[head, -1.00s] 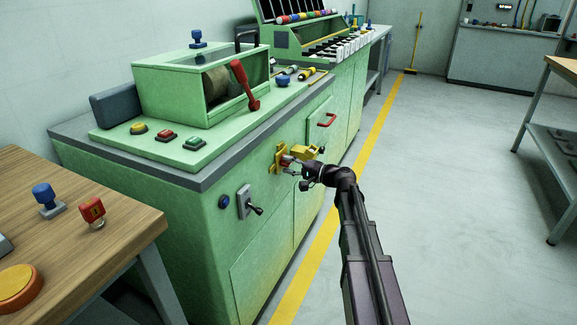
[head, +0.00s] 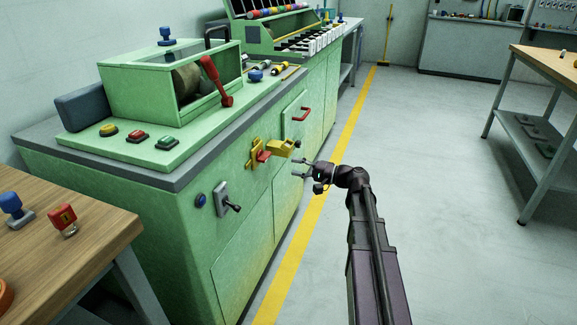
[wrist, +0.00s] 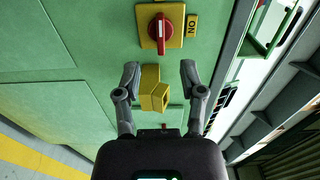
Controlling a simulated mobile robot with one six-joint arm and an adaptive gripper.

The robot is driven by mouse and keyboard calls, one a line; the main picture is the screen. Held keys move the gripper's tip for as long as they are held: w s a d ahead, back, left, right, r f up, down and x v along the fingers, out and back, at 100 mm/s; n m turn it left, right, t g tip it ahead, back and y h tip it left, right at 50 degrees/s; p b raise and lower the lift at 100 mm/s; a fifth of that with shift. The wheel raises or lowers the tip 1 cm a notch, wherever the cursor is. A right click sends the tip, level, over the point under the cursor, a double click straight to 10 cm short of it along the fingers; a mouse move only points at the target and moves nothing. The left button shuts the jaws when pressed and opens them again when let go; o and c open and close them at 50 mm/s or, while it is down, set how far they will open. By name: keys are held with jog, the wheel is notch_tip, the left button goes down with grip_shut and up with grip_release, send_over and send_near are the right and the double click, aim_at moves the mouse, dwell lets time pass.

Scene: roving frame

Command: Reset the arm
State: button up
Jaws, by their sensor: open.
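My gripper (head: 300,169) is open and empty in the head view, held out in front of the green cabinet's front face. A red switch handle (head: 263,156) on a yellow plate (head: 254,150) is on that face, apart from my gripper and to its left. A yellow block (head: 284,148) sticks out beside the handle. In the wrist view my open fingers (wrist: 158,80) stand on both sides of the picture, with the yellow block (wrist: 152,92) showing between them. The red handle (wrist: 160,32) shows beyond, beside a yellow "ON" label (wrist: 192,26).
The green cabinet (head: 240,250) also carries a lever switch (head: 228,198), a blue button (head: 201,200) and a red door handle (head: 302,114). A wooden table (head: 90,225) stands at the left, another bench (head: 545,60) at the right. The floor right of my arm is clear.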

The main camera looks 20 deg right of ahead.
jog(key=shift+s+d, duration=0.2)
jog(key=shift+d, duration=0.1)
dwell(0.4)
jog(key=s+a+f+n+g+h, duration=0.5)
jog(key=s+a+f+g+h, duration=0.35)
jog(key=s+a+f, duration=0.4)
jog(key=s+d+f+n+g+h+p, duration=0.1)
jog(key=s+d+f+h, duration=0.1)
jog(key=s+f+h, duration=0.15)
jog(key=s+d+f+n+g+h, duration=0.1)
jog(key=s+d+f+h, duration=0.15)
jog(key=s, duration=0.25)
notch_tip(320, 180, up, 39)
jog(key=p, duration=3.8)
jog(key=shift+w+a, duration=0.35)
jog(key=shift+a, duration=0.05)
